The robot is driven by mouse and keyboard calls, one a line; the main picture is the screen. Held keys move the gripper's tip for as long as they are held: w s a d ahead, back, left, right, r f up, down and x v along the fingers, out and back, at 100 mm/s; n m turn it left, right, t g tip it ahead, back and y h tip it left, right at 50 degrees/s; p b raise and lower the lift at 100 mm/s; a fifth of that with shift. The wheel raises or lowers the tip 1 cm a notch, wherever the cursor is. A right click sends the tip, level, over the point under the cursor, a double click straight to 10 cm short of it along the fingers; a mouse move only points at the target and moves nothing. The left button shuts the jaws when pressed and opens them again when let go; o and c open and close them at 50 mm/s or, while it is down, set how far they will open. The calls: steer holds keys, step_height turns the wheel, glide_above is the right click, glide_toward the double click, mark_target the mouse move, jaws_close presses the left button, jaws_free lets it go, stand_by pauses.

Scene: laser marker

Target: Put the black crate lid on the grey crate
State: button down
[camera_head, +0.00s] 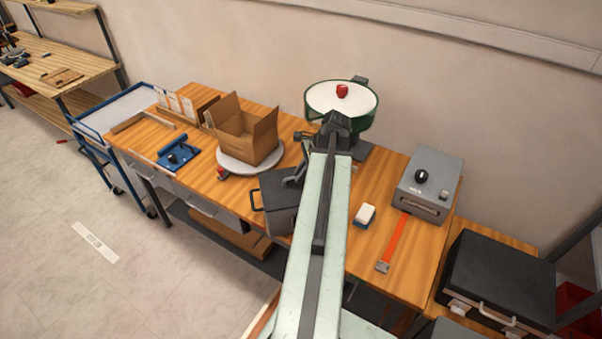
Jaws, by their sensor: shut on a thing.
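The black crate lid (274,187) is a dark flat panel left of my arm, near the front edge of the wooden bench. It appears to lie over or just above the grey crate (284,222), whose side shows below it; I cannot tell whether they touch. A dark loop handle (256,200) sticks out on the left. My gripper (295,178) is at the lid's right rear part and appears shut on it. The fingertips are small, and my arm hides the right side of the lid and crate.
Behind stand an open cardboard box (247,135) on a round turntable (236,167) and a green-rimmed white bowl (325,98) holding a red piece. To the right are a white block (365,213), an orange strip (394,240), a grey device (428,185) and a black case (500,272).

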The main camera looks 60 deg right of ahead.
steer(key=c, duration=1.4)
jaws_free()
step_height(320, 180, up, 9)
steer(key=p, duration=0.9)
